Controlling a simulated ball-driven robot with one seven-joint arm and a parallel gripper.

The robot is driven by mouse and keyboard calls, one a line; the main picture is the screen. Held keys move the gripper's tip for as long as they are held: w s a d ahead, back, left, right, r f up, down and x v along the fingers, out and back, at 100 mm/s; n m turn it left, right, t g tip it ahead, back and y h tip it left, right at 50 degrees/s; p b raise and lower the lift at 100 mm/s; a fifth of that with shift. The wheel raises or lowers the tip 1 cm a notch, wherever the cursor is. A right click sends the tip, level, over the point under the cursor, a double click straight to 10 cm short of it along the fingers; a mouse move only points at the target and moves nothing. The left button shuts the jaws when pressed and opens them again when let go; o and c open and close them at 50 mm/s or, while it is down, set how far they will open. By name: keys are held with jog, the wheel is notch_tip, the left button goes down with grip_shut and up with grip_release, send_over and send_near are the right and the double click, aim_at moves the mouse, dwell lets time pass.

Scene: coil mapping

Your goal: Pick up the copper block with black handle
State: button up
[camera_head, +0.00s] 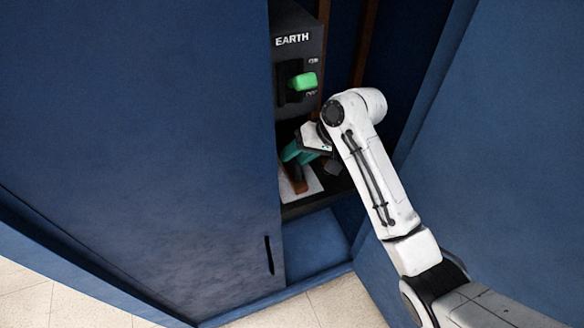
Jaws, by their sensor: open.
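My gripper (293,156) reaches into the narrow opening of the blue cabinet, its teal fingers pointing down and left. The fingers look apart and nothing is seen held. A copper-brown piece (298,181) shows just below the fingers, in front of a pale surface (313,185); it looks like part of the copper block. The gripper and wrist cover most of this spot, so the black handle cannot be made out. I cannot tell whether the fingers touch the block.
A black box marked EARTH (291,50) with a green switch knob (305,81) is right above my gripper. A blue cabinet door (140,150) closes off the left, and a blue panel (500,140) stands at right. A dark shelf edge (318,202) lies below.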

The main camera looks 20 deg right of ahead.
jog(key=shift+c, duration=0.4)
grip_shut()
jog(key=shift+r, duration=0.1)
dwell(0.8)
